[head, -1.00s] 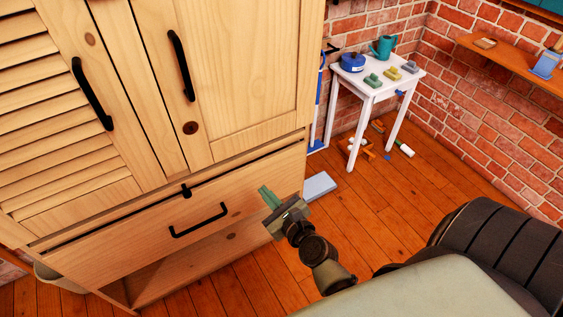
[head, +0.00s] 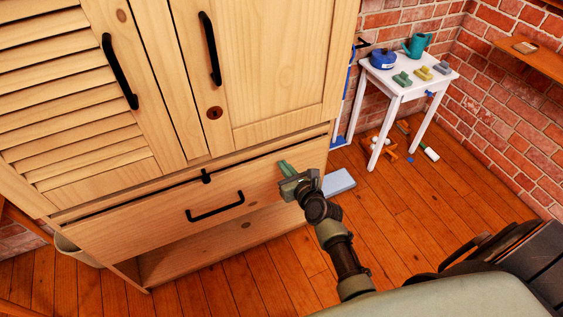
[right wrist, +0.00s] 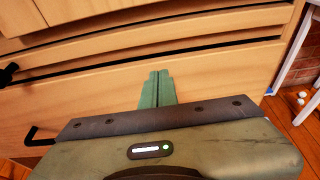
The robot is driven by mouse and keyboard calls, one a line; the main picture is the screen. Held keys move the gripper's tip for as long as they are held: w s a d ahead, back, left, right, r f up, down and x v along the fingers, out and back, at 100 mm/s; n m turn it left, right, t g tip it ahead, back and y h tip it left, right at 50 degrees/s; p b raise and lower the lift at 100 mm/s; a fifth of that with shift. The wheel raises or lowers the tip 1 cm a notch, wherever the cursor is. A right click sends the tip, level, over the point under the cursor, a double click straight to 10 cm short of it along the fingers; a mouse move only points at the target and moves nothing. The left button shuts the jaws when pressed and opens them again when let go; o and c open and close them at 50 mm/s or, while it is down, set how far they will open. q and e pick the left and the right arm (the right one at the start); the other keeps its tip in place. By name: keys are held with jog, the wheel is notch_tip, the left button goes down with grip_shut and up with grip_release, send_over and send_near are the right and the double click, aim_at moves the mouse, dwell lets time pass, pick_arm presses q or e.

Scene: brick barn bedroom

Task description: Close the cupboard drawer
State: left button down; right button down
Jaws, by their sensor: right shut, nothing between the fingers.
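The wooden cupboard (head: 262,107) fills the left and middle of the head view. Its drawer (head: 130,228), with a black bar handle (head: 216,208), sits below the doors, and a dark gap shows along its top edge. In the right wrist view the drawer front (right wrist: 75,104) lies just ahead, with a dark gap above it. My right gripper (head: 284,167) is shut and empty, its green fingers at the right part of the drawer front. The fingers also show in the right wrist view (right wrist: 157,88); whether they touch the front I cannot tell. My left gripper is not in view.
A white table (head: 408,91) with a blue pot (head: 383,59) and a teal pitcher (head: 417,45) stands at the back right. A blue-grey box (head: 339,182) lies on the floor by the cupboard. Open wooden floor (head: 400,215) lies to the right.

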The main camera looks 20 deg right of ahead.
aim_at(278, 156)
jog(key=shift+w, duration=1.25)
jog(key=shift+w+r, duration=0.15)
jog(key=shift+w, duration=0.95)
jog(key=shift+r, duration=0.15)
jog(key=shift+a, duration=0.1)
